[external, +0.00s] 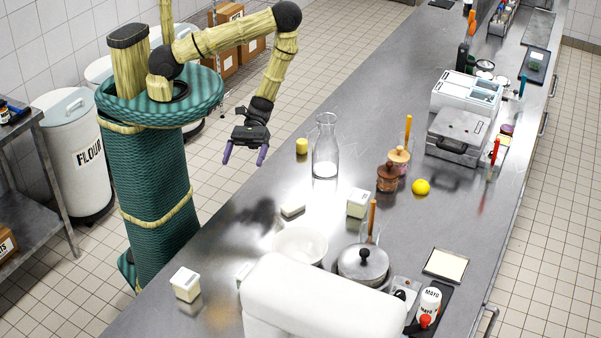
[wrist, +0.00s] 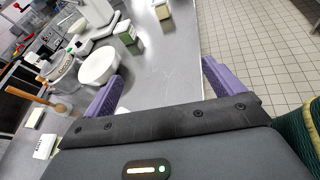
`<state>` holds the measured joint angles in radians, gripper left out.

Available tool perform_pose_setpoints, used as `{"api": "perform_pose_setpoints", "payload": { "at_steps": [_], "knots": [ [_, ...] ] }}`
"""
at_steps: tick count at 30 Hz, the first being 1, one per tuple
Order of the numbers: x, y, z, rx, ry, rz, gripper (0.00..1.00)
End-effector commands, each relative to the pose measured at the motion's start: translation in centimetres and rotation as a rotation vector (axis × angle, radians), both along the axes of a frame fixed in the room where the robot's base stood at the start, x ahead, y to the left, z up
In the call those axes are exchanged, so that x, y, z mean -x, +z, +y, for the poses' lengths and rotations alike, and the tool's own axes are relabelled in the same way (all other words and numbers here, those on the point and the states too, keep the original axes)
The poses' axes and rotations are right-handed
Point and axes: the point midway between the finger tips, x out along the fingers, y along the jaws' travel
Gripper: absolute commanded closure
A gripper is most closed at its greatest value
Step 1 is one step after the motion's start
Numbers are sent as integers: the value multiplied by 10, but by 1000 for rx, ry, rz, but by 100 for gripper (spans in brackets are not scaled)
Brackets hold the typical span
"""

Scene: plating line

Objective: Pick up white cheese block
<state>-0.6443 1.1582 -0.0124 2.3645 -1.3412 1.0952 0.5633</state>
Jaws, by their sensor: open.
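A small white block (external: 293,209), which looks like the white cheese block, lies flat on the steel counter (external: 225,255) in the external view, just behind a white bowl (external: 300,245). My gripper (external: 244,154) is open and empty. It hangs above and to the left of the block in the external view, clearly apart from it. Both purple fingers show spread in the wrist view (wrist: 160,86), with counter between them.
A glass carafe (external: 326,150) and a yellow block (external: 302,146) stand beyond the white block. A lidded white tub (external: 358,203) is to its right; another tub (external: 186,284) is nearer the camera. A lidded pot (external: 363,265) stands right of the bowl. The counter left of the block is clear.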

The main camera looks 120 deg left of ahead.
Motion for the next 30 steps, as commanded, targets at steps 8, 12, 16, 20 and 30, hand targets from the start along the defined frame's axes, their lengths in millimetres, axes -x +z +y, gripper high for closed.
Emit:
{"api": "perform_pose_setpoints", "payload": {
  "at_steps": [8, 12, 16, 20, 30],
  "knots": [
    [-15, -10, 32, 113, 465, 70, 7],
    [-11, -26, 52, 122, 698, 103, 7],
    [-1, -42, 67, 105, 889, 135, 7],
    [8, -55, 76, 83, 998, 154, 7],
    [9, -61, 78, 74, 1020, 156, 7]
  ]
}}
